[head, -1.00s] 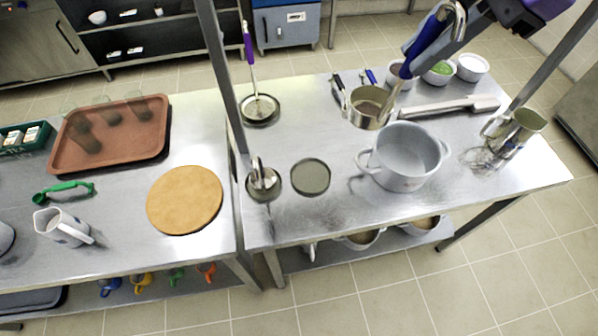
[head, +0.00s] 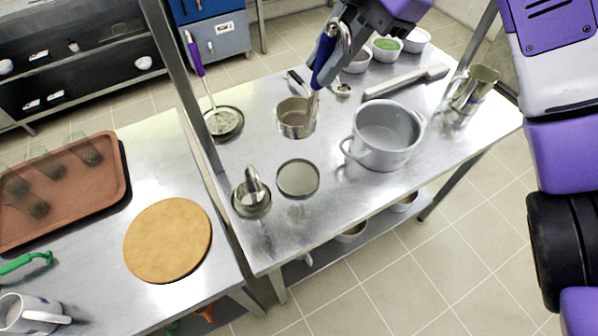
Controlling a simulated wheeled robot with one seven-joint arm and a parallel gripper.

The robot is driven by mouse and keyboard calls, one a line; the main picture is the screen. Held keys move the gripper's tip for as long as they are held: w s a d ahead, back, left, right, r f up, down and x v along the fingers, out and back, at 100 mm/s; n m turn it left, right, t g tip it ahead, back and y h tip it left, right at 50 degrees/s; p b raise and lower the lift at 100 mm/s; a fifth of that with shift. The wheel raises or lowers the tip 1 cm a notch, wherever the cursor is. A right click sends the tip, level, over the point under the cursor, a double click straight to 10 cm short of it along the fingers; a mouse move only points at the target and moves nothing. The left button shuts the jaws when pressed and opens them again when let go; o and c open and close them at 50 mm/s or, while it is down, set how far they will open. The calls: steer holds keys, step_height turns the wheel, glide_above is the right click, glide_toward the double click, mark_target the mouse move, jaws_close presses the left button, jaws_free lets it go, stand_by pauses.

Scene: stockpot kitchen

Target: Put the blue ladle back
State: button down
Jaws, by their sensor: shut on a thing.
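My gripper (head: 340,45) is shut on the handle of the blue ladle (head: 322,65). The ladle hangs roughly upright, its metal shaft running down to a wide silver bowl (head: 296,119). The bowl appears to be above the steel table, left of the grey pot; its exact height is hard to tell. A flat round dish (head: 298,179) sits empty in front of it. A purple-handled ladle (head: 197,60) stands in another round dish (head: 238,128) to the left. The gripper's fingertips are partly hidden.
The grey pot (head: 383,140) stands to the right. A third round dish (head: 262,210) holds a metal utensil. A metal post (head: 180,80) rises at the left.

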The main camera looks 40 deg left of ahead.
step_height(320, 180, down, 20)
steer(key=p, duration=0.3)
steer(key=shift+r+p, duration=0.25)
steer(key=shift+p, duration=0.05)
steer(key=c, duration=1.4)
jaws_free()
steer(key=b+v, duration=0.3)
steer(key=v, duration=0.9)
steer(key=shift+w, duration=0.1)
